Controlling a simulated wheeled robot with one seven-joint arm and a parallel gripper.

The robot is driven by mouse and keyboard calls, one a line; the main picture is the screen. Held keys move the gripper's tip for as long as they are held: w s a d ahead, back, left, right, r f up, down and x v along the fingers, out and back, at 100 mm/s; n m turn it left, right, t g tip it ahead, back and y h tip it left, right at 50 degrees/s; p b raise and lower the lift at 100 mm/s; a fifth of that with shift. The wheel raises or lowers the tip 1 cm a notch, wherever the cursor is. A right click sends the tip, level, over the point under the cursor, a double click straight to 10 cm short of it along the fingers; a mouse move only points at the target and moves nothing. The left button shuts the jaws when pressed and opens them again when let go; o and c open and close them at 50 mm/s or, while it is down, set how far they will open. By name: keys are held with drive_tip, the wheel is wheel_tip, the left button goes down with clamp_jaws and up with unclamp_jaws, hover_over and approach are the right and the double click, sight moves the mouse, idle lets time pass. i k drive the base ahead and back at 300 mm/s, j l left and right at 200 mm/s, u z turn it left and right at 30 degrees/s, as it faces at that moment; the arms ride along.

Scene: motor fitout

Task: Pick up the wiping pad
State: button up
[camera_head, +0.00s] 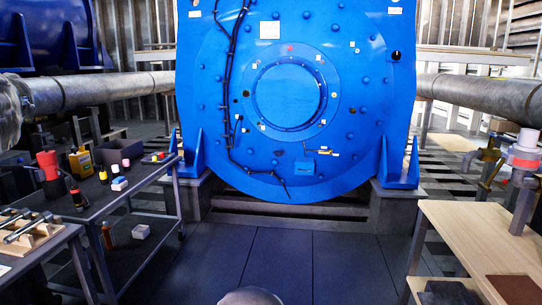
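I cannot tell for certain which object is the wiping pad. A similar pale block (141,231) lies on the cart's lower shelf. A flat dark reddish-brown piece (515,290) lies on the wooden bench at the right. My gripper is not in view; only a rounded grey part, perhaps of my arm, shows at the bottom edge.
The dark cart (150,187) also bears a red cylinder, a yellow device, a dark bin and small bottles. A bench with metal tools (30,229) stands front left. A wooden bench (460,232) stands right. The large blue motor (210,130) stands ahead; the middle floor is clear.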

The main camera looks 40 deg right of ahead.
sight(120, 184)
drive_tip(key=i+j, duration=0.1)
drive_tip(key=i, duration=0.4)
drive_tip(key=i+j+z, duration=0.1)
drive_tip(key=i, duration=0.4)
drive_tip(key=i+j+z, duration=0.1)
drive_tip(key=i, duration=0.4)
drive_tip(key=i+j, duration=0.25)
drive_tip(key=i, duration=0.2)
drive_tip(key=i+j+z, duration=0.1)
drive_tip(key=i, duration=0.4)
drive_tip(key=j, duration=0.1)
